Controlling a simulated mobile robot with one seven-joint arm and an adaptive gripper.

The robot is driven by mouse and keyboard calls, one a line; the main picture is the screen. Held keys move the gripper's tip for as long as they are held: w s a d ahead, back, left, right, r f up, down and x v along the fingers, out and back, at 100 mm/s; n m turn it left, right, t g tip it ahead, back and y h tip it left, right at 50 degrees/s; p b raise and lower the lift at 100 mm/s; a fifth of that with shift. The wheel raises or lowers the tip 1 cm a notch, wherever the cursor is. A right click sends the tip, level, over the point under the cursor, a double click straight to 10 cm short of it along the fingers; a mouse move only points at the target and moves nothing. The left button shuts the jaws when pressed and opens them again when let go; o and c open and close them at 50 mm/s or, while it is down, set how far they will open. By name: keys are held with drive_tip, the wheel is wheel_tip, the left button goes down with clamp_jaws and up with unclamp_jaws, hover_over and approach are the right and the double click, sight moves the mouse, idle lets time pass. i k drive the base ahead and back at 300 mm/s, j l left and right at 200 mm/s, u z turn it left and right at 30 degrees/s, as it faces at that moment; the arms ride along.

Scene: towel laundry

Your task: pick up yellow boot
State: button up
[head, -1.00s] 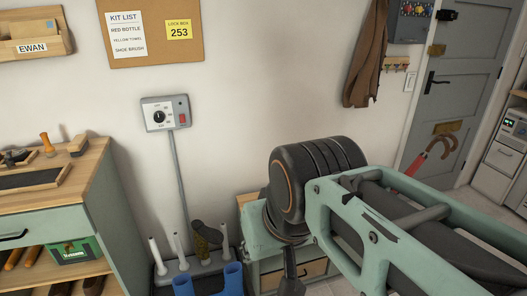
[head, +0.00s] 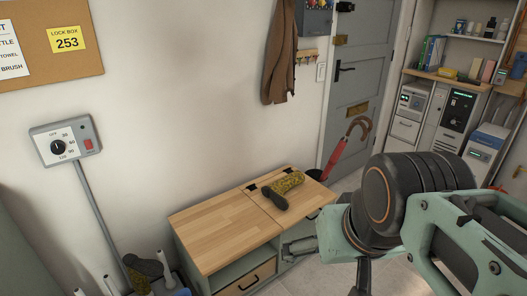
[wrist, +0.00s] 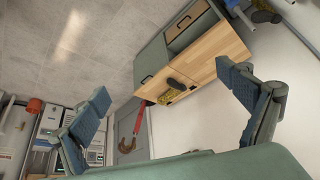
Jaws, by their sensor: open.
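A mottled yellow boot with a dark sole (head: 283,188) lies on its side on the wooden top of a low bench (head: 215,235) by the wall. In the wrist view the boot (wrist: 170,95) shows small and distant on the bench top, between the fingers. My gripper (wrist: 163,82) is open and empty, well apart from the boot. In the head view my arm fills the lower right and its end is near the bench's front. A similar dark and yellowish boot (head: 145,268) sits on the rack at lower left, partly cut off.
A red umbrella with a brown handle (head: 345,150) stands beyond the bench by the grey door (head: 362,95). A brown coat (head: 281,55) hangs on the wall. Shelves and machines (head: 450,110) stand at right. The floor in front of the bench looks clear in the wrist view.

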sight(275, 191)
drive_tip(key=u, duration=1.45)
drive_tip(key=z, duration=1.55)
drive_tip(key=i+z, duration=0.15)
drive_tip(key=i, duration=0.2)
drive_tip(key=i+j+z, duration=0.2)
drive_tip(key=i, duration=0.2)
drive_tip(key=i+l+z, duration=0.1)
drive_tip(key=i+z, duration=0.2)
drive_tip(key=i, duration=0.2)
drive_tip(key=i+z, duration=0.3)
drive_tip(key=i, duration=0.2)
drive_tip(key=i+l+z, duration=0.35)
drive_tip(key=l, duration=0.25)
drive_tip(key=i, duration=0.05)
